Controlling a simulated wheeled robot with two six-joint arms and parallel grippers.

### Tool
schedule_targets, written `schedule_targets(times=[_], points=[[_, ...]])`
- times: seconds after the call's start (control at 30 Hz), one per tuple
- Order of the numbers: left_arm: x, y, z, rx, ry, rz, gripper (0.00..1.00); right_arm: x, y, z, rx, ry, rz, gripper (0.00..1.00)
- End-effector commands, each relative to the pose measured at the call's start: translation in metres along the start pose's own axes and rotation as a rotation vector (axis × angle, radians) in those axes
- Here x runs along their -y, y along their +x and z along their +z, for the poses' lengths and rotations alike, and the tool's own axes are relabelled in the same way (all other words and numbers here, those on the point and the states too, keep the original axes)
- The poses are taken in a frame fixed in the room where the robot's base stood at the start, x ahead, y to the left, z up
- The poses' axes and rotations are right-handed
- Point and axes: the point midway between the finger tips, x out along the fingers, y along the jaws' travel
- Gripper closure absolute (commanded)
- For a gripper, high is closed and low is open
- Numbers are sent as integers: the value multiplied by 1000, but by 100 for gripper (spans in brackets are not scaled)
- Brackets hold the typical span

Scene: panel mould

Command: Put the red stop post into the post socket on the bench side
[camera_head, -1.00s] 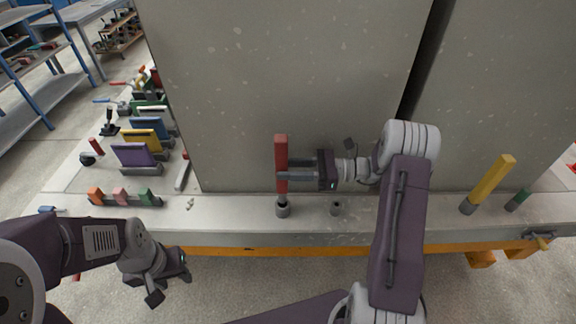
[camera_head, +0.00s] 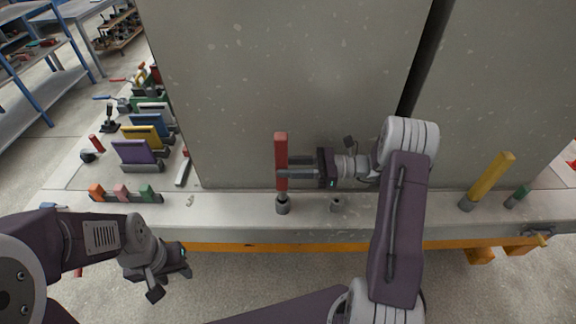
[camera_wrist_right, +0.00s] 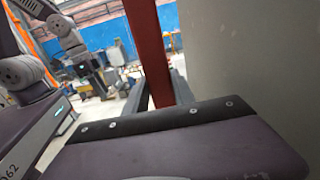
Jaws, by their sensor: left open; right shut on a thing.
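The red stop post (camera_head: 281,148) stands upright at the bench side, its lower end at a grey post socket (camera_head: 282,205). I cannot tell how deep the post sits in the socket. My right gripper (camera_head: 283,173) reaches in from the right and is shut on the post at mid-height. The post also shows in the right wrist view (camera_wrist_right: 150,50), running up between the fingers. A second grey socket (camera_head: 337,205) to the right is empty. My left gripper (camera_head: 170,280) is open and empty, low in front of the bench at the left.
A large grey panel (camera_head: 290,70) stands right behind the post. A yellow post (camera_head: 489,182) and a short green post (camera_head: 519,195) stand at the right. Coloured blocks (camera_head: 121,192) and several coloured plates (camera_head: 135,152) are on the left of the bench (camera_head: 235,208).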

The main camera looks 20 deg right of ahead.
Motion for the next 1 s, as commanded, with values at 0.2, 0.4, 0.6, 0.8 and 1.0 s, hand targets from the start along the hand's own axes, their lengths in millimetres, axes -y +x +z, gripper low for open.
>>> schedule_targets(times=[0.2, 0.4, 0.6, 0.8, 1.0], points=[[0, 0, 0, 0, 0, 0, 57, 0, 0, 1, 2, -1, 0, 100], [0, -4, 0, 0, 0, 0, 57, 0, 0, 2, 2, -1, 0, 100], [0, -5, 0, 0, 0, 0, 57, 0, 0, 1, 2, -2, 0, 100], [0, -5, 0, 0, 0, 0, 57, 0, 0, 1, 2, -2, 0, 100], [0, -7, -1, 0, 0, 0, 57, 0, 0, 2, 2, -1, 0, 100]])
